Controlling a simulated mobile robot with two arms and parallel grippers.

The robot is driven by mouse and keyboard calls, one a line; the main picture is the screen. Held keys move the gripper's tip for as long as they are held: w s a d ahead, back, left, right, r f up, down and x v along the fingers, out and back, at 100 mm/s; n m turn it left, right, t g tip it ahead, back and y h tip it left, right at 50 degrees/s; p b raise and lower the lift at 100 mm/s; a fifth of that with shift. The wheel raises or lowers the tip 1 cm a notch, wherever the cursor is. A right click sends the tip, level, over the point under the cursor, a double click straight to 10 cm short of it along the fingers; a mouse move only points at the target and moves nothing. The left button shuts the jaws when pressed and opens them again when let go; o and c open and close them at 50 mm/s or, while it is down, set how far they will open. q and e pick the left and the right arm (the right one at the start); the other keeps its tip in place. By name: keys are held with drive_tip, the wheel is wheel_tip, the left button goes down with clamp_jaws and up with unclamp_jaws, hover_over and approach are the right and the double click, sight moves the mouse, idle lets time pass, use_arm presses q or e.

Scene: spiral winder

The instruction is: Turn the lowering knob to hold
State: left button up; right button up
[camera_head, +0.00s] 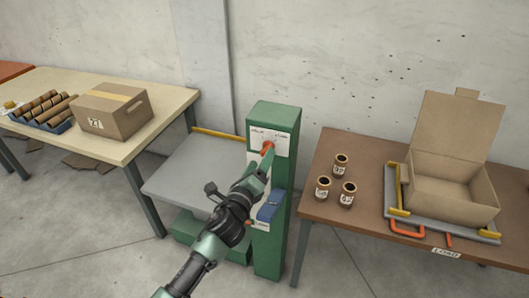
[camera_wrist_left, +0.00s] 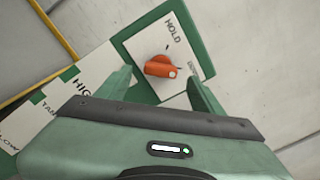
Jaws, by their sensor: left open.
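The orange lowering knob (camera_head: 268,147) is on a white plate near the top of the green column (camera_head: 274,112). In the left wrist view the knob (camera_wrist_left: 158,66) has a white mark at its right end, which points toward a small, hardly legible label at the plate's right side, not at the word HOLD (camera_wrist_left: 173,30). My left gripper (camera_head: 262,164) is just in front of the knob. Its open fingers (camera_wrist_left: 161,84) stand on either side of the knob in the picture; I see no contact. My right gripper is not in view.
A blue part (camera_head: 269,206) sits lower on the column. A grey platform (camera_head: 190,165) joins it at left. The left table holds a closed box (camera_head: 112,110) and brown rolls. The right table holds an open box (camera_head: 451,190) and several labelled jars (camera_head: 341,165).

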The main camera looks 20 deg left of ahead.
use_arm(q)
drive_tip(key=w, duration=0.4)
drive_tip(key=shift+d, duration=0.15)
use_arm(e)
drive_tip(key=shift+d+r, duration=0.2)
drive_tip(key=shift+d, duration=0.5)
use_arm(q)
drive_tip(key=c, duration=1.4)
drive_tip(key=shift+o, duration=0.2)
